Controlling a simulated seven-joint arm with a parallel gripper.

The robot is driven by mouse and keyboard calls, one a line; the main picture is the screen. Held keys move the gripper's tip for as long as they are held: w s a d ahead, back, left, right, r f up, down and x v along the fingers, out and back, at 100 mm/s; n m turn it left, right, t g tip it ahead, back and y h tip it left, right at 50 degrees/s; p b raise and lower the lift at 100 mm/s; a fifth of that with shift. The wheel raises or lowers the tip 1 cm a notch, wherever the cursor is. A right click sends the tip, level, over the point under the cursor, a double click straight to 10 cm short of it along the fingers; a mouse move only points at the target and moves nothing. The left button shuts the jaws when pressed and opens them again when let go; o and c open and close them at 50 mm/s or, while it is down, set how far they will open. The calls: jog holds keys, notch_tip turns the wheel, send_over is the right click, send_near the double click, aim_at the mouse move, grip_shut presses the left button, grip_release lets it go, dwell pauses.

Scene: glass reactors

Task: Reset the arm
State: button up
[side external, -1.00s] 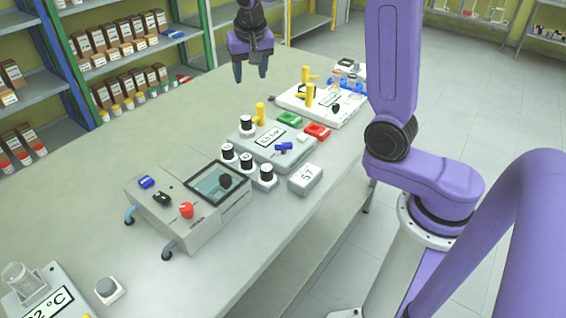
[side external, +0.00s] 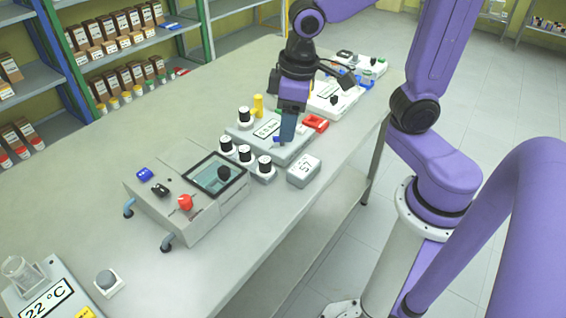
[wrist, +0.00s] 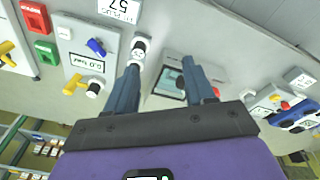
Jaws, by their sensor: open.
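My gripper (side external: 284,137) hangs fingers down over the grey device with a small display (side external: 270,133) near the middle of the table. It hides part of that device. In the wrist view the two fingers of my gripper (wrist: 160,66) are spread apart, with nothing held between them. The box with the dark square window (wrist: 172,80) shows beyond the gap. I cannot tell how high the fingertips are above the device.
The windowed box (side external: 188,200) with a red knob stands nearer the camera. Black-capped vials (side external: 245,154) and a box marked 57 (side external: 304,171) stand close to the gripper.

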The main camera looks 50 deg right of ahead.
jog(key=s+d+f+n+g, duration=0.1)
jog(key=s+n, duration=0.5)
jog(key=s, duration=0.8)
jog(key=shift+s+d+f+n, duration=0.15)
jog(key=shift+d+f+n, duration=0.15)
jog(key=shift+d+f, duration=0.4)
jog(key=shift+d+r, duration=0.1)
